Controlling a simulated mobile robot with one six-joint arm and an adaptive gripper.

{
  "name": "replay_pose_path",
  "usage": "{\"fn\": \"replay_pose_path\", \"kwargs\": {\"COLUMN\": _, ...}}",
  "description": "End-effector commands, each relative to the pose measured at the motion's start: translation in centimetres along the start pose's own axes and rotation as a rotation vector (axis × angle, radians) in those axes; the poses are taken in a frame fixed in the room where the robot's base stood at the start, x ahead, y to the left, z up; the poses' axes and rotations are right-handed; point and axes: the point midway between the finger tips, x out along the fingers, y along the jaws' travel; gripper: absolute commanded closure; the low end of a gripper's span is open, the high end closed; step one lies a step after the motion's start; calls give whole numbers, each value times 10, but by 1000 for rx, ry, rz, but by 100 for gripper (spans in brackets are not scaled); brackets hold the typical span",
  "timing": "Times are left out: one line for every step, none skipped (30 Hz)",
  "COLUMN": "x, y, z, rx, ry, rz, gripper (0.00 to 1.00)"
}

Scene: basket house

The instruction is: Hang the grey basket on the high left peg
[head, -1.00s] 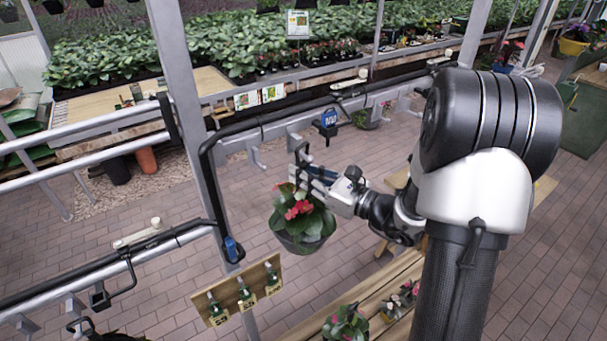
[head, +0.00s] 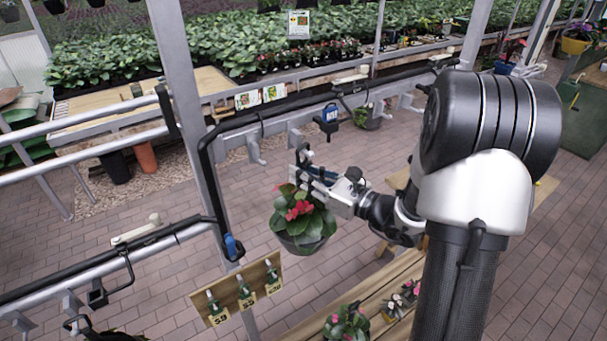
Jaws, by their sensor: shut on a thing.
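The grey basket (head: 300,246) holds a leafy plant with red flowers and hangs upright in the air near the middle of the head view. My gripper (head: 303,168) is above it and shut on its hanger; the exact grip is small and hard to see. The upper rail (head: 285,112) runs behind the gripper and carries several grey pegs. Its leftmost visible peg (head: 255,152) is left of the gripper in the picture and looks empty. The basket is apart from this peg. I cannot tell for certain which peg is the high left one.
A lower rail (head: 120,262) with pegs runs at the left. A grey post (head: 195,110) stands between the rails. A slatted bench (head: 385,287) with potted flowers is at lower right. Another basket (head: 367,118) hangs behind.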

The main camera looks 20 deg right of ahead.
Motion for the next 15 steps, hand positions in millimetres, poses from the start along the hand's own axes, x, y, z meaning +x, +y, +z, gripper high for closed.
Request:
{"fn": "replay_pose_path", "kwargs": {"x": 0, "y": -1, "z": 3, "rx": -4, "ry": -7, "rz": 0, "gripper": 100}}
{"fn": "replay_pose_path", "kwargs": {"x": 0, "y": -1, "z": 3, "rx": -4, "ry": -7, "rz": 0, "gripper": 100}}
{"fn": "replay_pose_path", "kwargs": {"x": 0, "y": -1, "z": 3, "rx": -4, "ry": -7, "rz": 0, "gripper": 100}}
{"fn": "replay_pose_path", "kwargs": {"x": 0, "y": -1, "z": 3, "rx": -4, "ry": -7, "rz": 0, "gripper": 100}}
{"fn": "replay_pose_path", "kwargs": {"x": 0, "y": -1, "z": 3, "rx": -4, "ry": -7, "rz": 0, "gripper": 100}}
{"fn": "replay_pose_path", "kwargs": {"x": 0, "y": 0, "z": 3, "rx": -4, "ry": -7, "rz": 0, "gripper": 100}}
{"fn": "replay_pose_path", "kwargs": {"x": 0, "y": -1, "z": 3, "rx": -4, "ry": -7, "rz": 0, "gripper": 100}}
{"fn": "replay_pose_path", "kwargs": {"x": 0, "y": -1, "z": 3, "rx": -4, "ry": -7, "rz": 0, "gripper": 86}}
{"fn": "replay_pose_path", "kwargs": {"x": 0, "y": 0, "z": 3, "rx": -4, "ry": -6, "rz": 0, "gripper": 83}}
{"fn": "replay_pose_path", "kwargs": {"x": 0, "y": 0, "z": 3, "rx": -4, "ry": -6, "rz": 0, "gripper": 81}}
{"fn": "replay_pose_path", "kwargs": {"x": 0, "y": 0, "z": 3, "rx": -4, "ry": -6, "rz": 0, "gripper": 79}}
{"fn": "replay_pose_path", "kwargs": {"x": 0, "y": 0, "z": 3, "rx": -3, "ry": -6, "rz": 0, "gripper": 76}}
{"fn": "replay_pose_path", "kwargs": {"x": 0, "y": -1, "z": 3, "rx": -3, "ry": -6, "rz": 0, "gripper": 74}}
{"fn": "replay_pose_path", "kwargs": {"x": 0, "y": 0, "z": 3, "rx": -3, "ry": -6, "rz": 0, "gripper": 72}}
{"fn": "replay_pose_path", "kwargs": {"x": 0, "y": 0, "z": 3, "rx": -3, "ry": -6, "rz": 0, "gripper": 70}}
